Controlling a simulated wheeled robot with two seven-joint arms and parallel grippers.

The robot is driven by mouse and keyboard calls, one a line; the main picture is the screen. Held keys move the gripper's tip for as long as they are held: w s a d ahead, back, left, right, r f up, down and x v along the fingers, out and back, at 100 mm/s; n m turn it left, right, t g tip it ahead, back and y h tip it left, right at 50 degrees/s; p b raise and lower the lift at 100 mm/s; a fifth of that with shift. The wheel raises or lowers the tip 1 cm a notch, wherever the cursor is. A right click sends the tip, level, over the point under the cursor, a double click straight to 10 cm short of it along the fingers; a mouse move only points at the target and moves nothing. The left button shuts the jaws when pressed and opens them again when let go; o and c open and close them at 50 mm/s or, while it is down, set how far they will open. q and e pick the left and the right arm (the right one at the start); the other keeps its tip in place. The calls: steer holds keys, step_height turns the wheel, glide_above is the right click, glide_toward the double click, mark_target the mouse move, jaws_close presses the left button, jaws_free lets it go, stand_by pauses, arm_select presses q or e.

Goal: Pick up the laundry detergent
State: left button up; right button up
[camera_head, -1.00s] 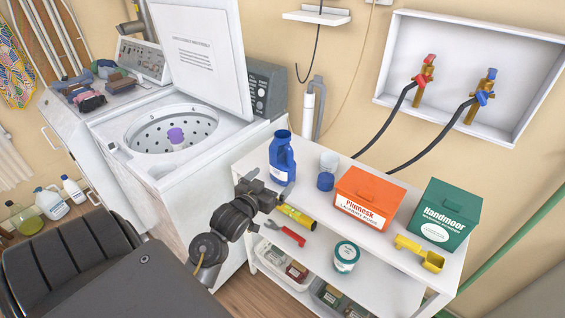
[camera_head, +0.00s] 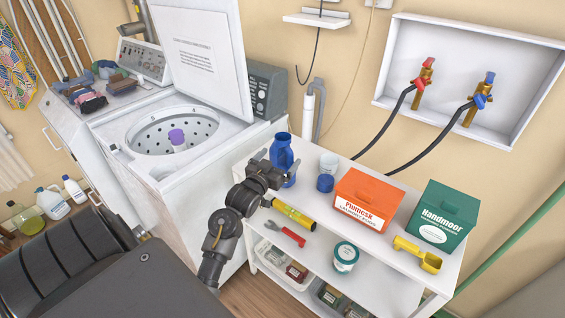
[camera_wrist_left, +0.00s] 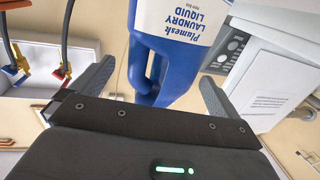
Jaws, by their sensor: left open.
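The laundry detergent is a blue bottle (camera_head: 282,152) standing on the left end of the white shelf top. In the left wrist view the blue bottle (camera_wrist_left: 178,50) carries a white label reading "Plumesk Laundry Liquid". My left gripper (camera_head: 272,160) is open, with its fingers raised in front of the bottle and covering part of it. My right gripper is not in view.
A clear blue-based cup (camera_head: 326,175) stands close right of the bottle. The open washer (camera_head: 165,180) is left.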

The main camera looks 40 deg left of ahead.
arm_select(q)
steer(key=p+x, duration=0.1)
steer(key=x, duration=0.3)
steer(key=shift+w+a+r, duration=0.1)
steer(key=shift+w+a, duration=0.1)
steer(key=shift+w, duration=0.15)
steer(key=shift+s, duration=0.1)
steer(key=c, duration=1.7)
steer(key=shift+r, duration=0.15)
steer(key=shift+c, duration=0.7)
steer(key=shift+r, duration=0.1)
